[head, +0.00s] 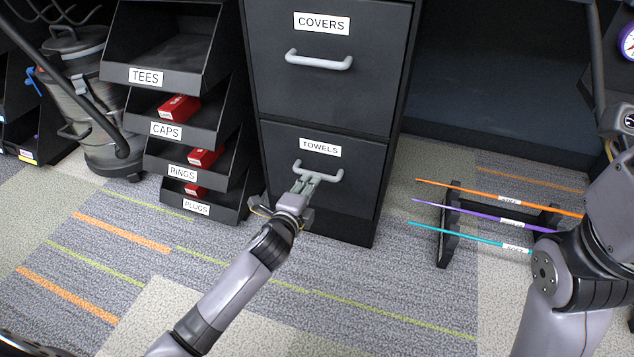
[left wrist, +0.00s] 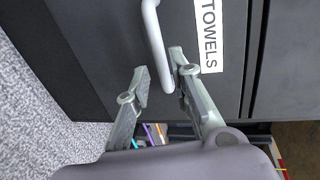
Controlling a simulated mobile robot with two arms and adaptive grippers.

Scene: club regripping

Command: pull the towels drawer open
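The towels drawer (head: 346,188) is the lower dark front of the filing cabinet, with a white "TOWELS" label (head: 320,147). It looks shut, flush with the cabinet. Its pale grey bar handle (head: 330,176) sits below the label. My left gripper (head: 308,180) is at this handle, partly covering it. In the left wrist view the handle (left wrist: 157,45) runs between the two open fingertips (left wrist: 159,72). It lies close to the right finger, and a gap shows to the left finger. My right arm is at the right edge; its gripper is not in view.
The covers drawer (head: 330,85) above looks shut. A bin rack (head: 172,129) with red boxes stands to the left, beside a vacuum canister (head: 95,110). A low black stand (head: 449,225) holding coloured shafts is on the carpet at right. Carpet before the cabinet is clear.

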